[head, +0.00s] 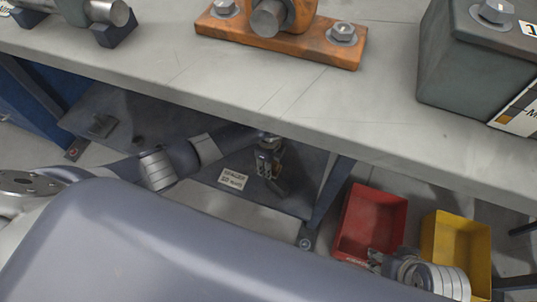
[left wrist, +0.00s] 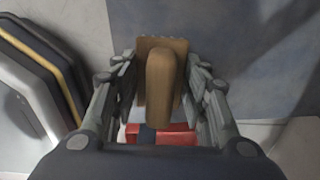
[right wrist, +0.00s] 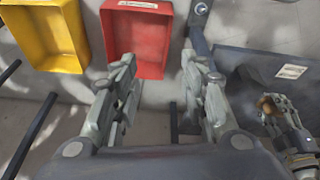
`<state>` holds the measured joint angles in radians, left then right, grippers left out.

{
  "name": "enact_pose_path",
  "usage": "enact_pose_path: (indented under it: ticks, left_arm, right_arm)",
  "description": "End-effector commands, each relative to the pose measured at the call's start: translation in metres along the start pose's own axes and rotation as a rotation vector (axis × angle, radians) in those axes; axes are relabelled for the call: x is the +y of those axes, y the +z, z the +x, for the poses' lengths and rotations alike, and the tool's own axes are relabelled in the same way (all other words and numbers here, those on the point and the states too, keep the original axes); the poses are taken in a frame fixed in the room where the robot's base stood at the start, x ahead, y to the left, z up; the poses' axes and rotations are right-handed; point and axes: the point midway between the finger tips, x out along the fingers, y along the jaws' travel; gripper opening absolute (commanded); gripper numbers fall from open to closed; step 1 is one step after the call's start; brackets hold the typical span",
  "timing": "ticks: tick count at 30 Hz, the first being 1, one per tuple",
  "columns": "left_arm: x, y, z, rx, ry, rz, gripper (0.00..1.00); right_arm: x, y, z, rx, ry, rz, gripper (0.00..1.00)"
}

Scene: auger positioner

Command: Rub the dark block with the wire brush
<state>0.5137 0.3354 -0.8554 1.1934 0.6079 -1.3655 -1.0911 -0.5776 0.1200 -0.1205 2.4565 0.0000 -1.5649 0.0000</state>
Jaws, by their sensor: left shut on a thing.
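The wire brush (left wrist: 162,85) shows in the left wrist view, with a tan wooden handle and back between my left gripper's fingers (left wrist: 160,75). My left gripper is shut on it; its bristles are not clearly seen. In the head view this gripper (head: 268,160) is low, over the dark lower shelf; the right wrist view shows it with the brown brush (right wrist: 268,103). I cannot single out the dark block with certainty. A small dark piece (head: 101,125) lies on the shelf, well left of the gripper. My right gripper (right wrist: 158,60) is open and empty near the bins.
A red bin (head: 346,228) and a yellow bin (head: 428,240) stand at the lower right. The grey benchtop (head: 280,105) overhangs the shelf (head: 130,115). An orange bearing block (head: 290,45) and a grey-green box (head: 440,65) stand on the bench.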

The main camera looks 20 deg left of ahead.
Motion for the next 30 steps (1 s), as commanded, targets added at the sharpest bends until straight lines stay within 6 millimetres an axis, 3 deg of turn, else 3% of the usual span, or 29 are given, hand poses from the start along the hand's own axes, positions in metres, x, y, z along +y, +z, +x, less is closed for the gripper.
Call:
enact_pose_path:
  ticks: [12,30]
  left_arm:
    - [0.003,-0.002,-0.027,0.000,-0.001,-0.006,0.19]
    - [0.005,-0.002,-0.037,0.001,-0.001,-0.010,0.19]
  right_arm:
    - [-0.002,-0.002,0.034,-0.026,-0.005,-0.003,0.40]
    - [-0.005,0.014,0.089,-0.053,-0.010,-0.007,0.40]
